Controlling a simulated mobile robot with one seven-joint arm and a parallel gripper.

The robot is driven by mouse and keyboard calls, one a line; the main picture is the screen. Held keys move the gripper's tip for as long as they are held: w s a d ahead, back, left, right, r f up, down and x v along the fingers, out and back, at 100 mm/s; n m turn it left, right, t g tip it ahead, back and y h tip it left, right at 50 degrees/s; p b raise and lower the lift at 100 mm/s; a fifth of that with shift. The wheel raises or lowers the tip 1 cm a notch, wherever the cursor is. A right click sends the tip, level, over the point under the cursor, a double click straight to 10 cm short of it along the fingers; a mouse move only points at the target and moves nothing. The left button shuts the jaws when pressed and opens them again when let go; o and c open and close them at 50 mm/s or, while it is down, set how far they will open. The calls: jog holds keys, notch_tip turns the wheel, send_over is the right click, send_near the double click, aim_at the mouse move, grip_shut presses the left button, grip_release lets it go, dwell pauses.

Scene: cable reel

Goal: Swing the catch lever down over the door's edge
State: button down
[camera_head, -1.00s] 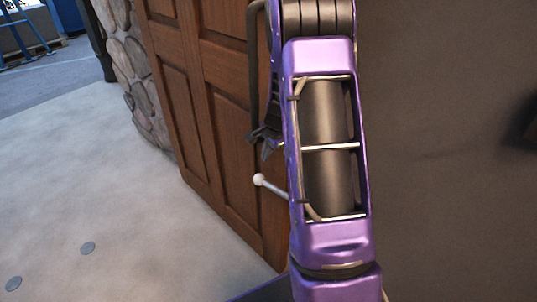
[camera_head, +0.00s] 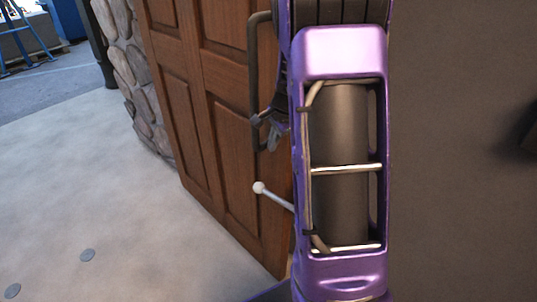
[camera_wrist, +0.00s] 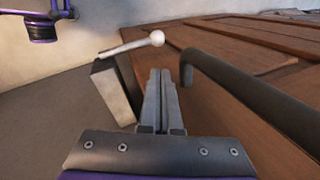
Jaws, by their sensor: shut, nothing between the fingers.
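The catch lever (camera_head: 275,197) is a pale rod with a white ball end. It sticks out to the left from behind my arm, in front of the lower door. In the wrist view the lever (camera_wrist: 128,47) runs from the top of a grey block (camera_wrist: 113,92) towards the wooden door (camera_wrist: 225,110), its ball beyond my fingertips. The door (camera_head: 222,120) also fills the middle of the head view. My gripper (camera_wrist: 160,75) is shut and empty, between the block and the door's handle. In the head view my gripper (camera_head: 271,136) is partly hidden, above the lever.
A dark bar handle (camera_wrist: 250,100) stands out from the door just right of my fingers; it also shows in the head view (camera_head: 253,80). A stone wall (camera_head: 130,75) is left of the door. The pale floor (camera_head: 90,190) is open at left. A dark wall (camera_head: 460,180) is at right.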

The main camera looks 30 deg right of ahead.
jog(key=v, duration=0.7)
dwell(0.3)
